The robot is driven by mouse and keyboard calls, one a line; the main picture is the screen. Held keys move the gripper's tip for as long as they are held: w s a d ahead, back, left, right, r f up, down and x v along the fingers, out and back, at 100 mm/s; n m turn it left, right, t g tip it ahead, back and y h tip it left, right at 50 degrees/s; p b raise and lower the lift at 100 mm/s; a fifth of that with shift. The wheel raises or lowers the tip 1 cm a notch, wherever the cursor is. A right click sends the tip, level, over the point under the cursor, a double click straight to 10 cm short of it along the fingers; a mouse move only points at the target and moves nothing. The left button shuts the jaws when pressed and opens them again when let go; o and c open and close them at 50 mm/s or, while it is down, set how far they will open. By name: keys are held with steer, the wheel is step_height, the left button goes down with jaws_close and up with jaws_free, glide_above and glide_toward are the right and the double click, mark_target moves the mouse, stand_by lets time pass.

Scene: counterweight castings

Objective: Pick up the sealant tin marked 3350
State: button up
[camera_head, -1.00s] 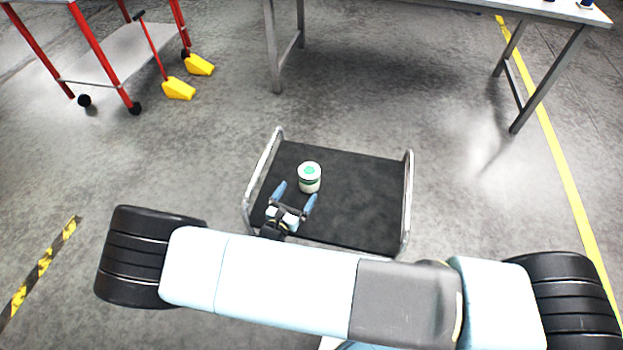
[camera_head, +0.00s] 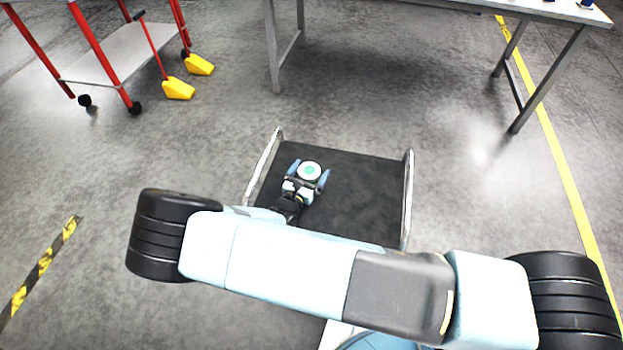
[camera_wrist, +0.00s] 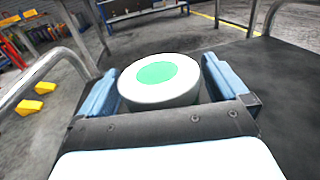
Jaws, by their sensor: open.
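A white tin (camera_head: 310,169) with a green disc on its lid stands upright on the black deck (camera_head: 361,195) with metal side rails. No number on it can be read in these frames. My gripper (camera_head: 309,178) is open, with its blue fingers on either side of the tin. In the wrist view the tin (camera_wrist: 160,80) sits between the two fingers (camera_wrist: 163,92); a small gap shows on its right, and on its left the finger looks very close. The tin's lower part is hidden by my gripper.
Metal rails (camera_head: 263,165) (camera_head: 408,198) bound the deck left and right. A table (camera_head: 455,10) stands behind it, a red-framed cart (camera_head: 120,55) at the far left, with yellow wedges (camera_head: 178,89) on the floor beside it. The deck right of the tin is clear.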

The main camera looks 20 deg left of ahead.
steer(key=shift+c, duration=0.2)
steer(key=c, duration=1.1)
steer(key=shift+r, duration=0.1)
steer(key=shift+c, duration=0.2)
